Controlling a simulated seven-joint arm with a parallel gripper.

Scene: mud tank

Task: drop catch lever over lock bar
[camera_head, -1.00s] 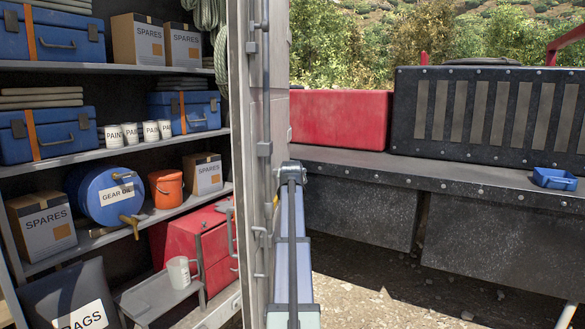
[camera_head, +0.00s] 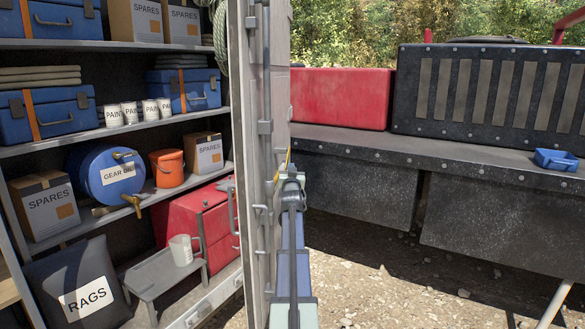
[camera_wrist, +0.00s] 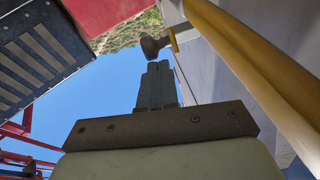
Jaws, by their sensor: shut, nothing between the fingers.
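A grey vertical lock bar (camera_head: 264,75) runs down the edge of the open door, held by brackets. A thin yellow piece (camera_head: 284,164) shows beside the door at the end of my arm. In the wrist view a long yellow bar (camera_wrist: 252,58) runs diagonally along the right. A dark knob-like part (camera_wrist: 154,46) with a short yellow piece sits just beyond my fingertips; I cannot tell which of these is the catch lever. My gripper (camera_wrist: 157,68) is shut and empty, close to the knob; contact is unclear. In the head view its fingers are hidden by my arm.
Left of the door, shelves hold blue cases, boxes, a blue drum (camera_head: 106,172) and an orange bucket (camera_head: 167,168). Open ground lies below.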

